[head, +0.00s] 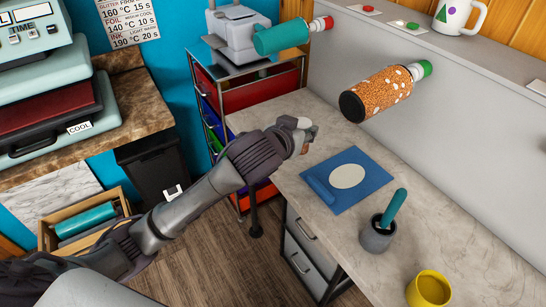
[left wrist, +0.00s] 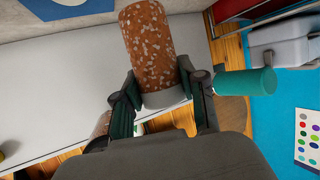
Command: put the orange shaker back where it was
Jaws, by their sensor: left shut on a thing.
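My left gripper (head: 302,136) is shut on the orange shaker, above the far left part of the counter. In the left wrist view the orange shaker (left wrist: 152,45) is a speckled orange cylinder with a pale grey end between the fingertips (left wrist: 163,98). In the head view the gripper hides most of it. My right gripper is in neither view.
A teal roll (head: 281,38) and a white-spotted orange roll (head: 378,95) jut from the grey wall. The counter (head: 440,215) holds a blue mat (head: 323,187), a grey cup (head: 376,236) with a teal-handled tool, and a yellow cup (head: 430,288). Drawers stand beyond it.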

